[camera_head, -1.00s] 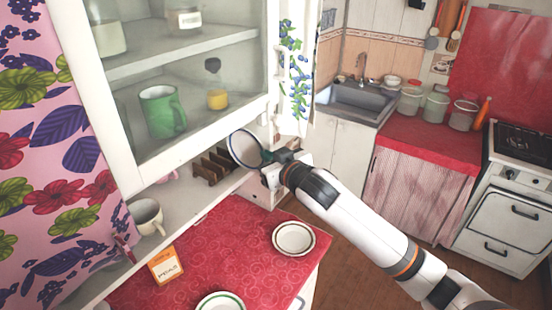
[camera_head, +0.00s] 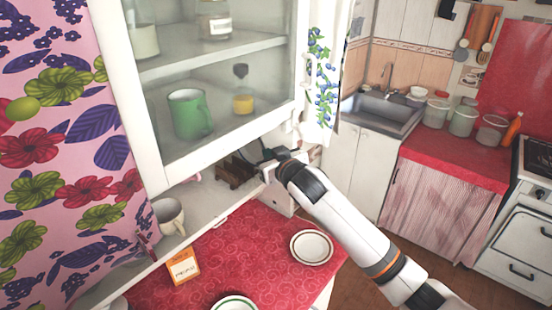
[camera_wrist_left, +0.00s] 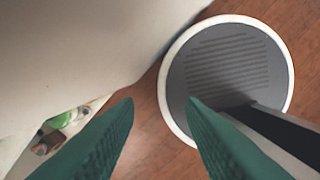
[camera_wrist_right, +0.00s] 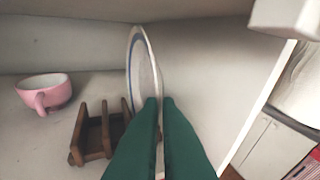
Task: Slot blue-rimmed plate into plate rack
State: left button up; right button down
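The blue-rimmed plate (camera_wrist_right: 146,72) stands nearly upright in the right wrist view, its lower edge between the green fingers of my right gripper (camera_wrist_right: 160,102). The gripper is shut on it. The wooden plate rack (camera_wrist_right: 98,134) sits on the shelf just left of the plate; the fingers hide the plate's bottom, so I cannot tell whether it touches the rack. In the head view my right gripper (camera_head: 270,162) reaches under the cabinet, beside the rack (camera_head: 234,172). My left gripper (camera_wrist_left: 161,106) is open and empty, above the floor.
A pink cup (camera_wrist_right: 44,92) stands left of the rack. A dark-rimmed plate (camera_head: 311,247) and a green-rimmed plate (camera_head: 234,303) lie on the red counter (camera_head: 262,262). The cabinet (camera_head: 225,150) hangs low overhead.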

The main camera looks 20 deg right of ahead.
jog(key=shift+w+a, duration=0.7)
jog(key=shift+w, duration=0.3)
jog(key=shift+f+b, duration=0.45)
jog(key=shift+f, duration=0.3)
jog(key=c, duration=1.6)
grip_release()
jog(key=shift+o, duration=0.2)
jog(key=shift+f, duration=0.1)
jog(key=shift+s, duration=0.1)
